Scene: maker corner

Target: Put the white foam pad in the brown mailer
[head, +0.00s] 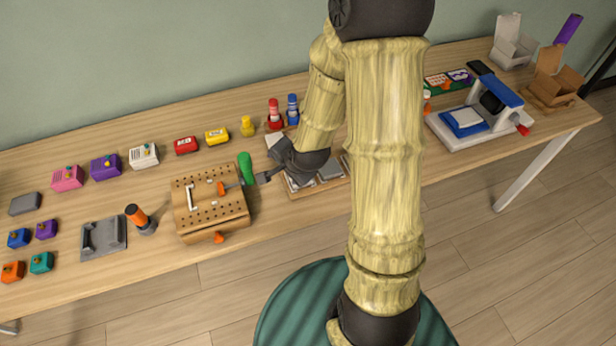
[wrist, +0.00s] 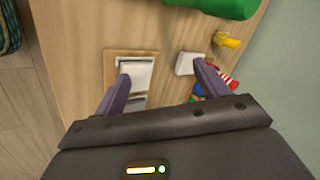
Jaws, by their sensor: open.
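A flat white pad (wrist: 138,74) lies in the end compartment of a wooden tray in the wrist view; it looks like the foam pad. It shows partly beneath my gripper in the head view (head: 299,184). A second white block (wrist: 188,64) lies outside the tray; I cannot tell whether it is foam. My gripper (wrist: 160,72) is open and empty above the table, one finger over the pad and the other by the white block. The brown mailer (head: 551,84) appears to be the open brown box at the far right table end, flaps up.
The wooden tray (wrist: 110,68) holds further grey pieces. A green cylinder (head: 245,168) and a pegboard box (head: 210,205) stand to the left. Red and blue bottles (head: 283,112) stand behind. A blue-and-white press (head: 475,115) and an open white-grey box (head: 513,42) stand to the right.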

